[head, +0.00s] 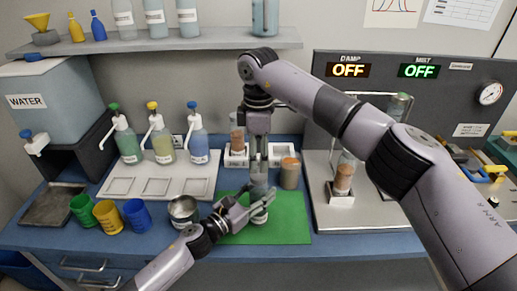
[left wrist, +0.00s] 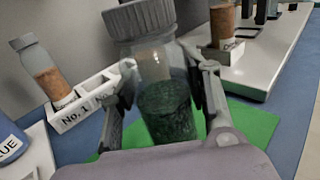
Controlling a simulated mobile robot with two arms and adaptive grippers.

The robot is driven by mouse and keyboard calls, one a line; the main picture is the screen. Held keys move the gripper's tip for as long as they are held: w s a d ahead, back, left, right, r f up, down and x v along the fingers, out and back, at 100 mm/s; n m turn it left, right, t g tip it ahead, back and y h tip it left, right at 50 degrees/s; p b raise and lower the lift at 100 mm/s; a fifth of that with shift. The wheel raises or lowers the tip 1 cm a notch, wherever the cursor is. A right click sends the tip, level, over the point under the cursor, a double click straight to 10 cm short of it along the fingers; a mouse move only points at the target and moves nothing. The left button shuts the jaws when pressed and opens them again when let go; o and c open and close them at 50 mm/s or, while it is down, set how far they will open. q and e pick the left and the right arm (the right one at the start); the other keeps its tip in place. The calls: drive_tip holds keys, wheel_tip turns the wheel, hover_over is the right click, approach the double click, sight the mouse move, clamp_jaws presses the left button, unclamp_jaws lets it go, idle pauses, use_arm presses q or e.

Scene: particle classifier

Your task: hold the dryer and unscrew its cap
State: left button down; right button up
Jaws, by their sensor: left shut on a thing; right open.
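The dryer is a clear jar (left wrist: 166,95) with dark green grains inside and a grey ribbed cap (left wrist: 140,18) on top. In the head view the dryer (head: 259,184) is over the green mat (head: 290,229), partly hidden by my grippers. My left gripper (head: 257,208) is shut on the jar's body, with a finger on each side in the left wrist view (left wrist: 165,98). My right gripper (head: 258,154) points down from above, open, close over the dryer's top. The head view does not show clearly whether it touches the cap.
A jar with brown contents (head: 290,175) stands right of the dryer. White holders with tubes (head: 237,158) are behind. A steel bowl (head: 183,210) and coloured cups (head: 106,216) stand left. The panel's platform (head: 360,215) is at right. The mat's front right is clear.

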sight(259, 174)
wheel_tip(259, 174, down, 6)
drive_tip(key=shift+r, duration=0.1)
idle(0.4)
